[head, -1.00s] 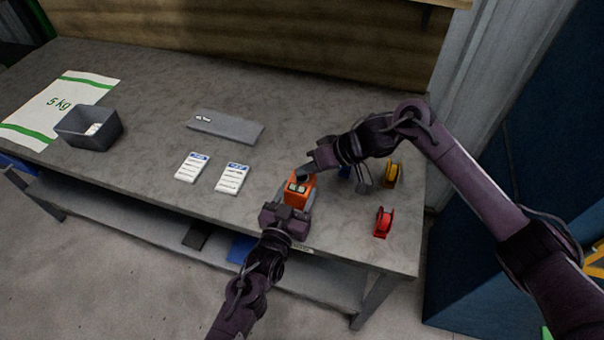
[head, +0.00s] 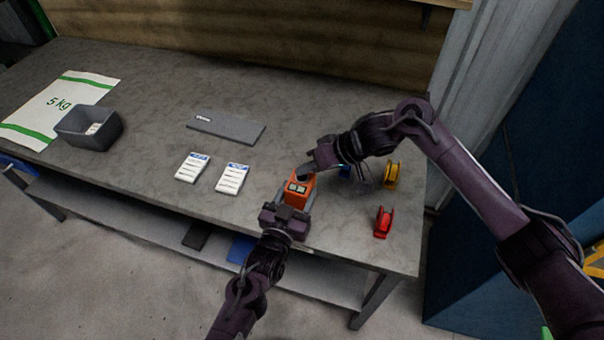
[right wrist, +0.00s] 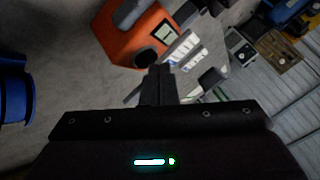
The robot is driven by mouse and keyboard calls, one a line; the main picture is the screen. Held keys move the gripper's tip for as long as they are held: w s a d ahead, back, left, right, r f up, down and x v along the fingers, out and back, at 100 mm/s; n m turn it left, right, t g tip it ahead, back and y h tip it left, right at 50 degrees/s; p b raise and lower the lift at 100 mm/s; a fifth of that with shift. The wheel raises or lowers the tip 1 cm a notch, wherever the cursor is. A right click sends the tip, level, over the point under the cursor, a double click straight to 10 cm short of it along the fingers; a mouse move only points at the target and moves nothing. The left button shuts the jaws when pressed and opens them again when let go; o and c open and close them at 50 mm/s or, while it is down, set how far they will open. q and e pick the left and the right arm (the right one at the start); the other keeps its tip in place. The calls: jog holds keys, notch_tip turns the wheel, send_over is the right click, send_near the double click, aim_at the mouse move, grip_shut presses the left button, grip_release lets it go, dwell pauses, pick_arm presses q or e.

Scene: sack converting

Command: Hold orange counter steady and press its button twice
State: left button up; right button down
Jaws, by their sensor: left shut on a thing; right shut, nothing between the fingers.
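The orange counter (head: 299,187) stands near the front edge of the bench, with a small display on its top face. My left gripper (head: 291,209) is shut on it from the front. My right gripper (head: 310,168) is shut and empty, just behind the counter's far top edge. In the right wrist view the counter (right wrist: 118,42) is at the top left, with a dark grey button (right wrist: 128,14) on it. The shut right fingers (right wrist: 159,75) point close beside the counter there. I cannot tell whether they touch it.
Two white cards (head: 192,167) (head: 233,178), a grey slab (head: 227,127), a grey bin (head: 88,143) and a sack (head: 45,112) lie left.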

aim_at(307, 176)
jog(key=shift+r, duration=0.5)
jog(key=shift+r, duration=2.5)
jog(key=shift+w, duration=0.1)
dwell(0.5)
notch_tip(307, 176, up, 4)
jog(key=shift+f, duration=0.1)
jog(key=shift+f, duration=4.4)
jog(key=shift+f, duration=0.1)
